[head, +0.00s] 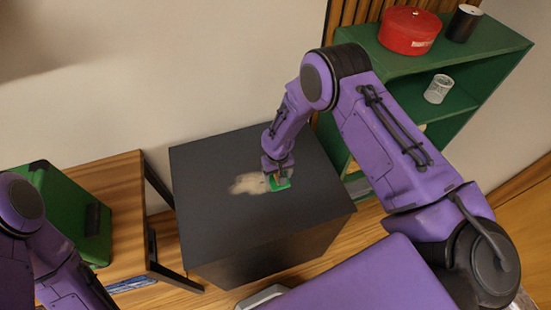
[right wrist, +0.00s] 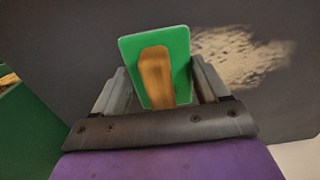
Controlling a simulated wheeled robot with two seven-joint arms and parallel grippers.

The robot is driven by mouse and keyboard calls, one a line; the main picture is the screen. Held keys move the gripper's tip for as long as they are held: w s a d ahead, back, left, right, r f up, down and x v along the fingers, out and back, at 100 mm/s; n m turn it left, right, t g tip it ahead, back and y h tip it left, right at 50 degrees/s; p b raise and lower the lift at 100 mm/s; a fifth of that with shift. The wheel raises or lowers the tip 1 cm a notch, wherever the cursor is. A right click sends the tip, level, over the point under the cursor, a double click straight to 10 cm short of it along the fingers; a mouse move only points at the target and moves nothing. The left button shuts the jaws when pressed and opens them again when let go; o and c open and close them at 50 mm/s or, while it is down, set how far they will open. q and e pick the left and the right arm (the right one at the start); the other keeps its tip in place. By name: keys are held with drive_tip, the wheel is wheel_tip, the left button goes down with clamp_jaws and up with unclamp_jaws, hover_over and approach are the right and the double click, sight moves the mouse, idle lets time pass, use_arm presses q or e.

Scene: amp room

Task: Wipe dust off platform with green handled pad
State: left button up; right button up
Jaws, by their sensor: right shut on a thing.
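A black box-shaped platform (head: 225,225) stands against the wall in the head view. A pale patch of dust (head: 249,184) lies near the middle of its top; it also shows in the right wrist view (right wrist: 240,55), to the right of the pad. The green pad (head: 282,184) has a wooden-coloured handle (right wrist: 156,75). My right gripper (head: 276,166) is shut on the handle, with the pad at the dust's right edge in the head view. I cannot tell whether the pad touches the top. My left arm shows at the lower left; its gripper is out of view.
A wooden table (head: 128,200) with a green object (head: 62,213) stands left of the platform.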

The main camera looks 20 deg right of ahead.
drive_tip(key=shift+r+p, duration=0.3)
drive_tip(key=shift+p, duration=0.05)
use_arm(q)
wheel_tip(320, 180, up, 6)
drive_tip(key=p, duration=0.4)
drive_tip(key=shift+s+a+p, duration=0.25)
drive_tip(key=shift+s+p, duration=0.05)
drive_tip(key=shift+p, duration=0.05)
use_arm(e)
drive_tip(key=shift+a+r, duration=0.15)
drive_tip(key=shift+r, duration=2.8)
drive_tip(key=shift+w, duration=0.1)
